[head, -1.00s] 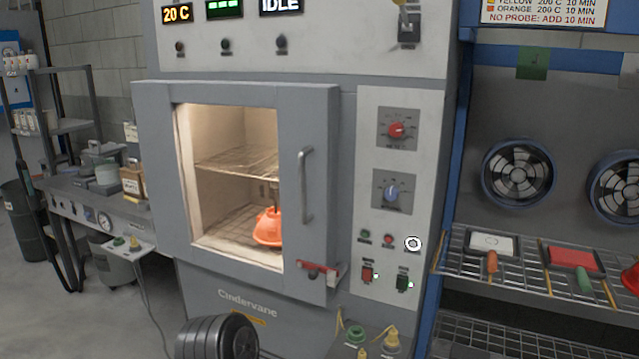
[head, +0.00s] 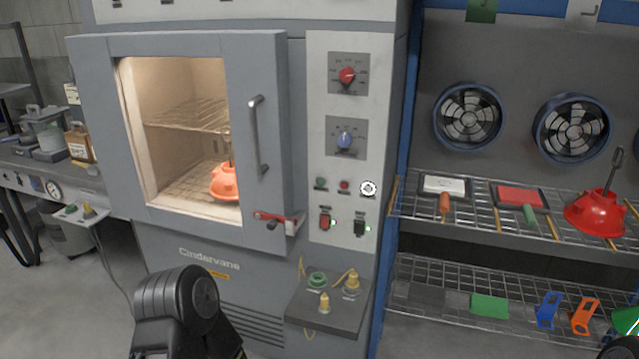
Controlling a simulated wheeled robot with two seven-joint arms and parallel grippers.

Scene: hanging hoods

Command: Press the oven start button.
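The grey oven (head: 190,235) stands in the middle left with its windowed door shut. Its light is on, and an orange hood (head: 224,182) shows inside on the lower rack. The control panel is right of the door. It has a red knob (head: 347,76), a blue knob (head: 345,140), a small green button (head: 320,183), a small red button (head: 344,186) and a round white-ringed control (head: 369,188). Their labels are too small to read, so I cannot tell which is start. Neither gripper shows. A black part of my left arm is at the bottom left.
A red switch (head: 325,220) and a dark switch (head: 360,227) sit low on the panel. A small shelf (head: 325,325) with fittings juts out below. A wire rack (head: 470,225) at right holds pads and a red hood (head: 597,212). A red door latch (head: 277,220) sticks out.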

